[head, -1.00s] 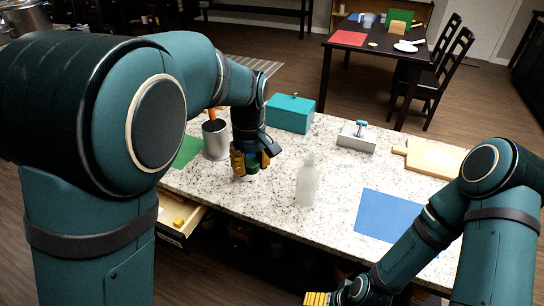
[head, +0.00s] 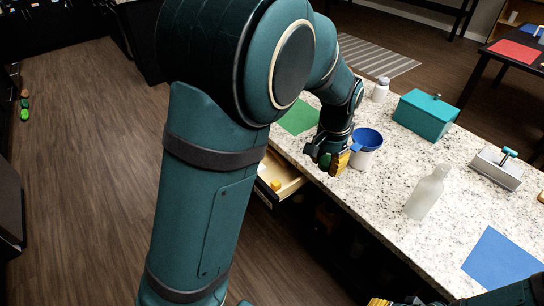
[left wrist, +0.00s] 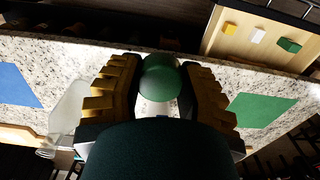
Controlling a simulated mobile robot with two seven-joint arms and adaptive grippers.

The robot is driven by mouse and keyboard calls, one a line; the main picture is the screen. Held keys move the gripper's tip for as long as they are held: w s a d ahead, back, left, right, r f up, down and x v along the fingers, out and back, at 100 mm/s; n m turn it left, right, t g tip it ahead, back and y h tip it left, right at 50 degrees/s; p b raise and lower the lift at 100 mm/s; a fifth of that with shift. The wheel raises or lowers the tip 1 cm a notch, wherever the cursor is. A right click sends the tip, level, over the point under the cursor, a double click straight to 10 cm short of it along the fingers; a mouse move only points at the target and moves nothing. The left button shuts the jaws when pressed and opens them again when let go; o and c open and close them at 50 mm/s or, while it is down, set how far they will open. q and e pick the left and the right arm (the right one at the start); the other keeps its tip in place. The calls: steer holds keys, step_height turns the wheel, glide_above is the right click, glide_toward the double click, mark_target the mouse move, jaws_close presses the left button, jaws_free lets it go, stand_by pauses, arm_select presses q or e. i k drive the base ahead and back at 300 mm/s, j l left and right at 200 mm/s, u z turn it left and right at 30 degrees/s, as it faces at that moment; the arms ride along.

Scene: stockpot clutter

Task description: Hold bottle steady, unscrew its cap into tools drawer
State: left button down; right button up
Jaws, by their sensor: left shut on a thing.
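A frosted, see-through bottle (head: 424,195) stands upright on the counter with no coloured cap visible on its neck. It also shows in the left wrist view (left wrist: 68,112). My left gripper (head: 335,162) is near the counter's front edge, left of the bottle and clear of it. It is shut on a green round piece (left wrist: 160,78), possibly a cap. The open drawer (head: 291,182) is just below and left of this gripper. In the left wrist view the drawer (left wrist: 262,45) holds small yellow, white and green blocks. My right gripper (head: 385,302) barely shows at the bottom edge; its fingertips are cut off.
A white cup with a blue top (head: 367,140) stands close beside my left gripper. A teal box (head: 425,117), a grey metal block with a handle (head: 497,168) and a white jar (head: 380,90) are farther back. Green (head: 300,118) and blue (head: 503,262) mats lie on the counter.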

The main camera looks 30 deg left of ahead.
mark_target(427, 192)
steer(key=i+j, duration=0.1)
steer(key=j, duration=1.15)
steer(key=i+j, duration=0.15)
steer(key=j, duration=0.5)
steer(key=i+j, duration=0.1)
steer(key=j, duration=0.55)
